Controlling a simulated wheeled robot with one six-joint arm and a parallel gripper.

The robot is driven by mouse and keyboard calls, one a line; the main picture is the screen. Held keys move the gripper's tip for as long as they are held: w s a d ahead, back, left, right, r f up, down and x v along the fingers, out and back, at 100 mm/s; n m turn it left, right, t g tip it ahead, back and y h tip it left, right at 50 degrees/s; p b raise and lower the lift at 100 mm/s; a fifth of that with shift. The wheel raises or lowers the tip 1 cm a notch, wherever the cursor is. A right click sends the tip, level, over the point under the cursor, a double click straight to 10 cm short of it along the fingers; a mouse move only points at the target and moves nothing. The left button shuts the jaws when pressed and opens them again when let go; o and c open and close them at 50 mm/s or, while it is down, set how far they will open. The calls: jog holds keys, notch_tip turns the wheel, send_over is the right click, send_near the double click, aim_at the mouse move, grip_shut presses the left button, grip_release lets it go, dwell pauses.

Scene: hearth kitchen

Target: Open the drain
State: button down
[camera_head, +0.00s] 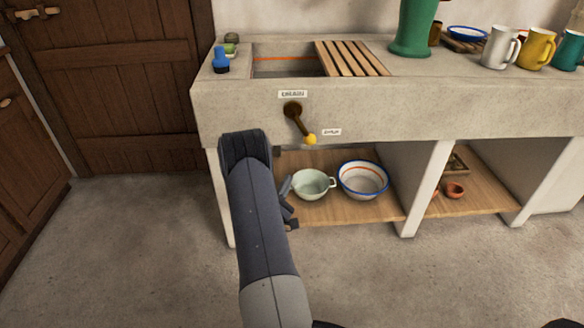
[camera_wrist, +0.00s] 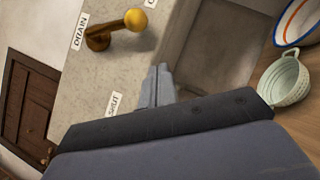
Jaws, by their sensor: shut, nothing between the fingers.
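The drain lever (camera_head: 301,122) is on the front of the stone sink (camera_head: 400,110), below a DRAIN label (camera_head: 292,94). Its bronze arm slants down and to the right, ending in a yellow knob (camera_head: 310,139). A small label (camera_head: 331,131) sits right of the knob, seemingly OPEN. The lever (camera_wrist: 112,34) and knob (camera_wrist: 135,20) also show in the wrist view, with a SHUT label (camera_wrist: 113,104) on the opposite side from the knob's slant. My gripper (camera_wrist: 158,72) is shut and empty, apart from the knob. My arm mostly hides it in the head view.
On the wooden shelf below the sink stand a pale green bowl (camera_head: 312,185) and a white blue-rimmed basin (camera_head: 363,180). A blue bottle (camera_head: 220,60) and a green vase (camera_head: 412,28) stand on top. Open floor (camera_head: 150,250) lies left.

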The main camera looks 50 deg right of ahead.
jog(key=shift+v, duration=1.45)
jog(key=shift+d+f, duration=0.15)
jog(key=shift+d, duration=0.05)
